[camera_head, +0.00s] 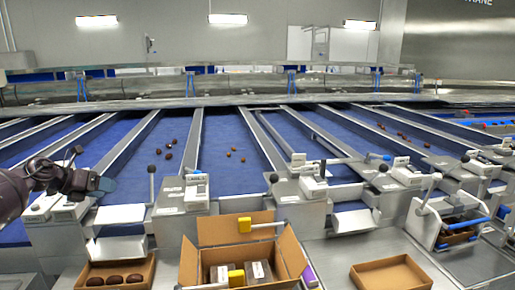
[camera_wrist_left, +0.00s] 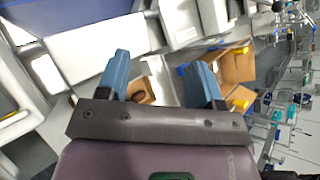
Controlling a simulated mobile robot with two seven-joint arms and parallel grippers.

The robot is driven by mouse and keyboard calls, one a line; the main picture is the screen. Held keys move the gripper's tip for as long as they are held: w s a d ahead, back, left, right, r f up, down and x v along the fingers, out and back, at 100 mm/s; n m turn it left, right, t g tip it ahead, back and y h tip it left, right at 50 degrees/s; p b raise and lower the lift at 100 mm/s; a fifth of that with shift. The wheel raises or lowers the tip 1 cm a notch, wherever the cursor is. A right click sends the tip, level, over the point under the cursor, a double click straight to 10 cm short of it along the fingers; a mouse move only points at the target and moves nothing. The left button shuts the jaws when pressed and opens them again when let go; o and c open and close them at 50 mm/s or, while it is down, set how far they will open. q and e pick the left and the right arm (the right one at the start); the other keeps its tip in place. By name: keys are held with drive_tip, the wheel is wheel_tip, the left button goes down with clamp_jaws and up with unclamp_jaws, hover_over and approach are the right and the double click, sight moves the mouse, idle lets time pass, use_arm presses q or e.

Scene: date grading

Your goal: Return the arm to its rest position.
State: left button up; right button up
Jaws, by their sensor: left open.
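My left gripper (camera_head: 100,184) comes in from the left edge in the head view, above the left blue lanes. In the left wrist view its two blue fingers (camera_wrist_left: 162,82) stand wide apart with nothing between them. A cardboard tray with several dark dates (camera_head: 117,262) lies below and to the right of it in the head view. My right gripper does not show in either view.
Blue conveyor lanes (camera_head: 228,150) carry scattered dates. A row of metal units with levers (camera_head: 295,195) stands before them. An open cardboard box (camera_head: 234,234) holds packs; an empty tray (camera_head: 392,273) lies to the right. The air around the left gripper looks free.

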use_arm(q)
drive_tip(key=s+d+f+n+t+h, duration=0.1)
drive_tip(key=s+d+f+n+t, duration=0.15)
drive_tip(key=d+f+n, duration=0.4)
drive_tip(key=s+d+f+n+t+h, duration=0.15)
drive_tip(key=d+f+t, duration=0.25)
drive_tip(key=d, duration=0.6)
drive_tip(key=s+f+n+g+y, duration=0.1)
drive_tip(key=s+f+n+y, duration=0.2)
drive_tip(key=s+n, duration=0.4)
drive_tip(key=s+d+f+n+g+y, duration=0.1)
drive_tip(key=s+f+n+y, duration=0.3)
drive_tip(key=s+n, duration=0.3)
drive_tip(key=s+f+n+g+y, duration=0.1)
drive_tip(key=s+f+n+y, duration=0.2)
drive_tip(key=s+n+y, duration=0.2)
drive_tip(key=shift+s+d+f+n+g, duration=0.1)
drive_tip(key=shift+s+d+n+g, duration=0.1)
drive_tip(key=shift+s+n, duration=0.6)
drive_tip(key=shift+s+d+f+n+g, duration=0.1)
drive_tip(key=shift+s+d+n+g, duration=0.1)
drive_tip(key=shift+s+n, duration=0.6)
drive_tip(key=s+d+f+n+g+h, duration=0.2)
drive_tip(key=s+n+g, duration=0.55)
drive_tip(key=s, duration=1.25)
drive_tip(key=w+f+m+t, duration=0.1)
drive_tip(key=w+f+t, duration=0.6)
drive_tip(key=f, duration=0.2)
drive_tip(key=shift+w+f+t, duration=0.3)
drive_tip(key=shift+f, duration=0.1)
